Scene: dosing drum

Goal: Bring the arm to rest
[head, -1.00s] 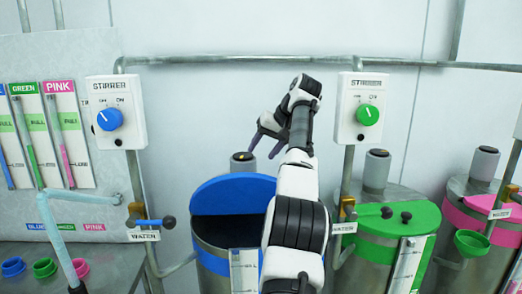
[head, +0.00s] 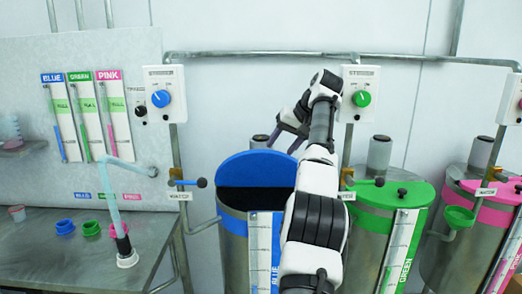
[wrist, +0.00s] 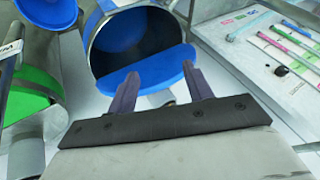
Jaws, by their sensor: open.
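My gripper (head: 287,136) is open and empty, raised above and behind the blue drum (head: 234,222). Its two dark fingers point down to the left in the head view. In the wrist view my gripper (wrist: 160,88) shows both fingers apart with nothing between them, in front of the blue drum's raised half lid (wrist: 150,80). My arm stretches up past the right side of the blue drum and hides part of it.
A green drum (head: 395,245) and a pink drum (head: 455,230) stand to the right. Stirrer boxes with a blue knob (head: 160,98) and a green knob (head: 361,98) hang on the pipework. A steel bench (head: 60,262) with coloured cups and a hose is at left.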

